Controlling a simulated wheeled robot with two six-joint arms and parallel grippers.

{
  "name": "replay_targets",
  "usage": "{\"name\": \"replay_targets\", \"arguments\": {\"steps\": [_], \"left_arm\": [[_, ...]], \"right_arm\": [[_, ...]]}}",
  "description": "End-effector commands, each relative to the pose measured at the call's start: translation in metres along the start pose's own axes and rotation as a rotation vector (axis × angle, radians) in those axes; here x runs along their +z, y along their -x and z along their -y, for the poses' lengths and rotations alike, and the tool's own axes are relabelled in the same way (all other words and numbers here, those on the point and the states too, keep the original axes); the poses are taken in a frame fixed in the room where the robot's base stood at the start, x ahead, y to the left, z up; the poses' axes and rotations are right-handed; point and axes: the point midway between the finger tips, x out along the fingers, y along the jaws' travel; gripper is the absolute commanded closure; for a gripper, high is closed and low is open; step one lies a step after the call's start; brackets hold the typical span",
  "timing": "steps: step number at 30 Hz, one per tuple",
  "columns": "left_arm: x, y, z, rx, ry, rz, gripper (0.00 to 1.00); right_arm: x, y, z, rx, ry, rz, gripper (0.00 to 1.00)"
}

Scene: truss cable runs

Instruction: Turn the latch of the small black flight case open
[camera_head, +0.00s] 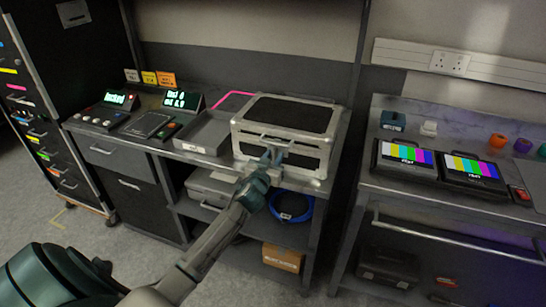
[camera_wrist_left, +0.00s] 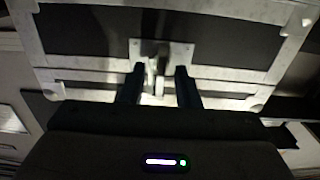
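The small black flight case (camera_head: 292,115) with silver edges stands on the left workbench, its lid down. It fills the top of the left wrist view (camera_wrist_left: 90,35). Its latch (camera_wrist_left: 158,67) is a small metal piece on a plate at the middle of the front face. My left gripper (camera_head: 271,155) is at the front of the case. In the left wrist view its two dark fingers (camera_wrist_left: 160,88) are apart, one on each side of the latch. I cannot tell whether they touch it. My right gripper is not in view.
A grey tray (camera_head: 203,133) and small consoles (camera_head: 182,101) stand left of the case. Below are a grey case (camera_head: 211,187), a blue cable coil (camera_head: 291,207) and a cardboard box (camera_head: 282,257). The right bench holds two colour-bar monitors (camera_head: 405,160).

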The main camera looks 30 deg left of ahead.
Motion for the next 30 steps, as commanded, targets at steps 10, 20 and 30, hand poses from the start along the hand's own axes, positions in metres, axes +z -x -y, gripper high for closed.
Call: {"name": "replay_targets", "arguments": {"steps": [10,20,30], "left_arm": [[0.000,0.000,0.000,0.000,0.000,0.000,1.00],[0.000,0.000,0.000,0.000,-0.028,0.000,1.00],[0.000,0.000,-0.001,-0.001,-0.234,-0.001,1.00]], "right_arm": [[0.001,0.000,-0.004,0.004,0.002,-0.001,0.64],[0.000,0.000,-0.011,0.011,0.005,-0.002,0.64],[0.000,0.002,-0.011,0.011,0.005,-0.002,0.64]]}}
